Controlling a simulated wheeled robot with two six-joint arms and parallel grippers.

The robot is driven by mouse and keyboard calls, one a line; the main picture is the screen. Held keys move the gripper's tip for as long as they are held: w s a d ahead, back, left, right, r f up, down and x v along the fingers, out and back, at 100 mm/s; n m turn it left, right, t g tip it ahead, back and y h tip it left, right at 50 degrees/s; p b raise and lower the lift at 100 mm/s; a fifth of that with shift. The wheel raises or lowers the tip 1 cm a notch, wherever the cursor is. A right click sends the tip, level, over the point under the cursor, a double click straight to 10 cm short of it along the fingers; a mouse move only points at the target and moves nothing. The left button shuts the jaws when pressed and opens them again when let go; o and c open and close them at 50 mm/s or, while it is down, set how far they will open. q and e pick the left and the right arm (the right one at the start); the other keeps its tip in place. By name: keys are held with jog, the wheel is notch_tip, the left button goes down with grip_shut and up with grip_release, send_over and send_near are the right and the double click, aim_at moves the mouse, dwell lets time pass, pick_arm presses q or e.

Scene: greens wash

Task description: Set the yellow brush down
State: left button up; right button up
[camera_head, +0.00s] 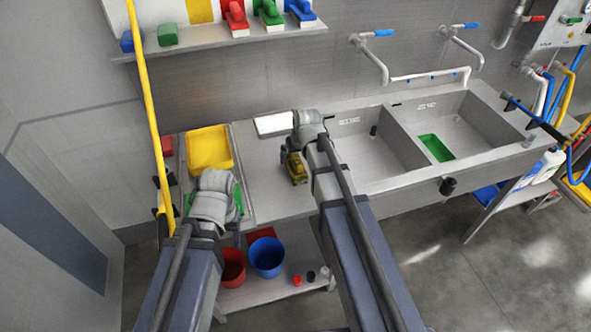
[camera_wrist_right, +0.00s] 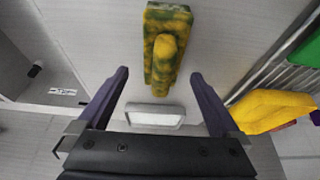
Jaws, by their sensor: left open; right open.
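The yellow brush (camera_head: 297,168) has dark green smears and lies on the steel counter left of the sinks. In the right wrist view the brush (camera_wrist_right: 165,48) shows its block with a raised grip, in line with the gap between the fingers. My right gripper (camera_wrist_right: 159,78) is open, one finger to each side of the brush's near end, with clear space between fingers and brush. In the head view my right wrist (camera_head: 310,130) partly covers this area. My left gripper (camera_head: 226,222) is over the green bin, its fingers mostly hidden by the wrist.
A white rectangular dish (camera_head: 273,124) lies behind the brush. A yellow bin (camera_head: 208,148) stands to the left, a green bin (camera_head: 238,196) in front of it. Two sink basins (camera_head: 452,117) lie to the right. Red and blue buckets (camera_head: 266,257) stand on the lower shelf.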

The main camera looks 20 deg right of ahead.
jog(key=shift+b+x, duration=2.5)
jog(key=shift+x, duration=0.1)
jog(key=shift+s+a, duration=0.1)
jog(key=shift+c, duration=0.2)
jog(key=c, duration=1.5)
jog(key=shift+r, duration=0.1)
